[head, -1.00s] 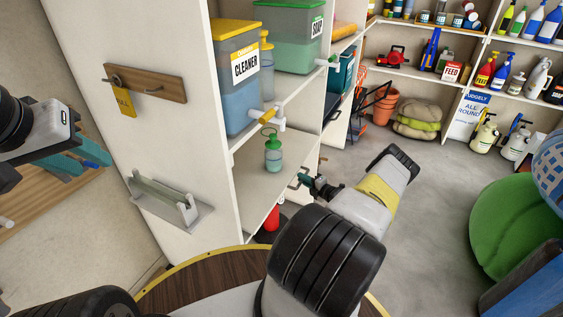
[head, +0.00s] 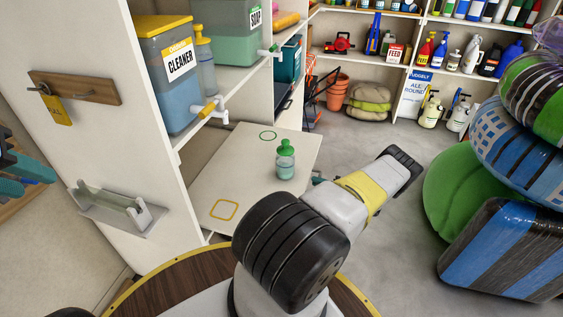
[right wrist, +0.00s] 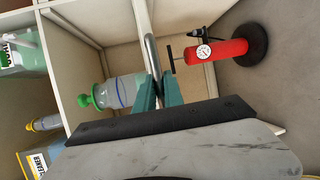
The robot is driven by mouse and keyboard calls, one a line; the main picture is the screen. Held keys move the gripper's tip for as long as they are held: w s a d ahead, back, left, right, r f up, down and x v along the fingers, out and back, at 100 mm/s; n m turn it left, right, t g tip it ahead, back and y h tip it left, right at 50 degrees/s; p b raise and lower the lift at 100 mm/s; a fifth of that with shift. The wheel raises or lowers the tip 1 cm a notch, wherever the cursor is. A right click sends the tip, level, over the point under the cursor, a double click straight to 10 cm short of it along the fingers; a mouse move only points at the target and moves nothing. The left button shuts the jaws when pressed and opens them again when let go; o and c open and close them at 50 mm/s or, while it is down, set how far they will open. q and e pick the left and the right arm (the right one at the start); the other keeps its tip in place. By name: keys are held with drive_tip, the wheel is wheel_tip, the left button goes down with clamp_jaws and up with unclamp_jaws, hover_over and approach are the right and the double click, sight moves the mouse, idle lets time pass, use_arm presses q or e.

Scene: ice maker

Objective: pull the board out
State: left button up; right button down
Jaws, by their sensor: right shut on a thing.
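The board (head: 240,180) is a white pull-out shelf panel, slid out of the white shelf unit. It bears a green ring mark and a yellow square mark. A green-capped bottle (head: 286,160) stands on it between the marks, and shows in the right wrist view (right wrist: 122,90). My right gripper (right wrist: 157,92) is shut on the board's metal handle (right wrist: 151,52). In the head view that grip is mostly hidden behind my right arm. My left gripper (head: 28,170) is at the left edge, partly cut off, its teal fingers apart and empty, away from the board.
Cleaner (head: 167,75) and soap (head: 241,35) dispensers stand on the shelf above. A red pump (right wrist: 215,52) stands on the floor.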

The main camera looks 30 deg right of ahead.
drive_tip(key=s+d, duration=0.4)
drive_tip(key=s, duration=0.1)
drive_tip(key=shift+s+d, duration=0.3)
drive_tip(key=shift+d, duration=0.1)
drive_tip(key=shift+s, duration=0.1)
drive_tip(key=c, duration=1.5)
unclamp_jaws()
drive_tip(key=shift+s+d, duration=0.1)
drive_tip(key=shift+d, duration=0.05)
drive_tip(key=shift+o, duration=0.2)
drive_tip(key=v, duration=0.7)
drive_tip(key=shift+s, duration=0.3)
drive_tip(key=shift+s, duration=0.1)
